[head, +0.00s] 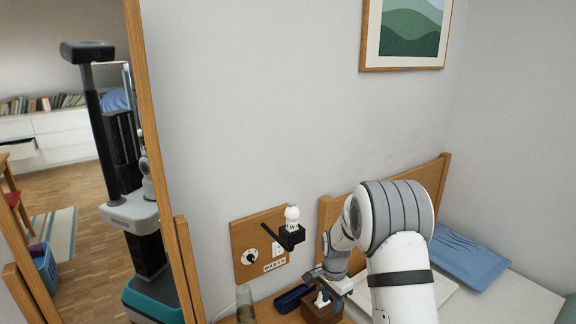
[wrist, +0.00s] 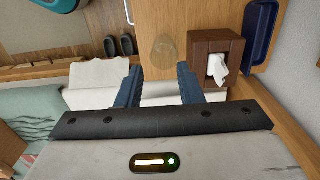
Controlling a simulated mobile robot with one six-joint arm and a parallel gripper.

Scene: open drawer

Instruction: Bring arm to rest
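My arm (head: 400,270) reaches in from the lower right of the head view and bends down toward the bedside surface. My gripper (wrist: 159,78) shows in the wrist view with its two dark blue fingers apart and nothing between them. A clear glass (wrist: 164,52) stands on the wooden surface just beyond the fingertips in that view. A brown tissue box (wrist: 228,45) with a white tissue sits to the right of the fingers, apart from them. In the head view the wrist partly covers the tissue box (head: 314,312), and the fingers are hard to make out.
A dark blue tray (head: 293,298) lies beside the box. A wooden wall panel (head: 243,262) carries a dial, a socket and a black bracket with a white bulb (head: 291,217). A tall mirror stands left, reflecting me. The bed's headboard (head: 440,182) and blue pillow (head: 470,255) are right.

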